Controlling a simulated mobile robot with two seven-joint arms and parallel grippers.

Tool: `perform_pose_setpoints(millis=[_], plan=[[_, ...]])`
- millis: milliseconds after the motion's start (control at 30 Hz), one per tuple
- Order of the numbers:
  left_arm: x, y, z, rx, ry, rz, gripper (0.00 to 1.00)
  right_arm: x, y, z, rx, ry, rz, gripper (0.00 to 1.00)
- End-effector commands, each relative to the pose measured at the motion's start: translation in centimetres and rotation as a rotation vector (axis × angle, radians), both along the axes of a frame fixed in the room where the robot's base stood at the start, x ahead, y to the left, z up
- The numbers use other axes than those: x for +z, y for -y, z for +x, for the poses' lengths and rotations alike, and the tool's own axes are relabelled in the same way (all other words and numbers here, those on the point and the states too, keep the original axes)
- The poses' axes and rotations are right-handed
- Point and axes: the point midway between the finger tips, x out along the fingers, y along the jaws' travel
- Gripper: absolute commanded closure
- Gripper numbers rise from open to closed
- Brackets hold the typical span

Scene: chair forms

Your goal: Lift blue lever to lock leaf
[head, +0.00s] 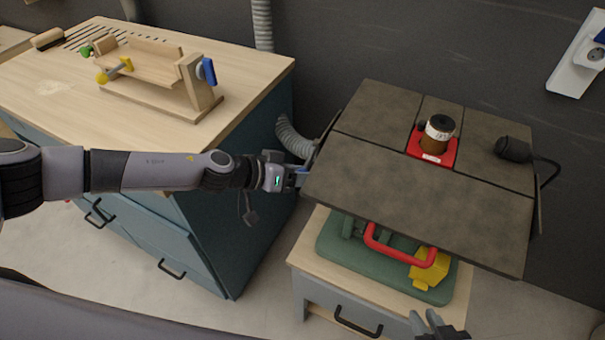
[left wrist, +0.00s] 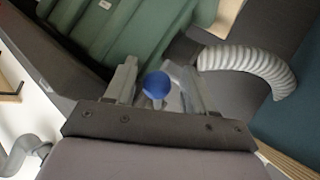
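The blue lever's round knob (left wrist: 157,85) shows between the fingers of my left gripper (left wrist: 160,88) in the left wrist view. The fingers are apart, with the knob between them; I see no clear grip on it. In the head view, my left gripper (head: 294,177) is at the left edge of the grey-brown tabletop (head: 400,185), where the lever is mostly hidden. Seams divide the top into panels; I cannot tell which is the leaf or whether it is locked. My right gripper (head: 430,322) is open and empty at the bottom edge, in front of the cabinet.
A green machine body (head: 335,247) with a red handle (head: 400,250) and yellow part (head: 430,270) sits below the top. A grey hose (left wrist: 245,62) runs close to my left gripper. A workbench (head: 60,85) with a wooden jig (head: 160,75) stands at the left.

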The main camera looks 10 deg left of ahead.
Motion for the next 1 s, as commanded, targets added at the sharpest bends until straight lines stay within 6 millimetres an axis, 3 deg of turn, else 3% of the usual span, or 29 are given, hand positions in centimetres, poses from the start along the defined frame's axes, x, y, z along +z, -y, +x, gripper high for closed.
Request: perform_pose_setpoints(millis=[500, 1000], plan=[[0.0, 0.3, -0.2, -0.006, 0.009, -0.01, 0.45, 0.0, 0.0, 0.0, 0.0, 0.0, 0.0, 0.76], [-1.0, 0.4, 0.3, -0.003, 0.127, -0.049, 0.45, 0.0, 0.0, 0.0, 0.0, 0.0, 0.0, 0.76]])
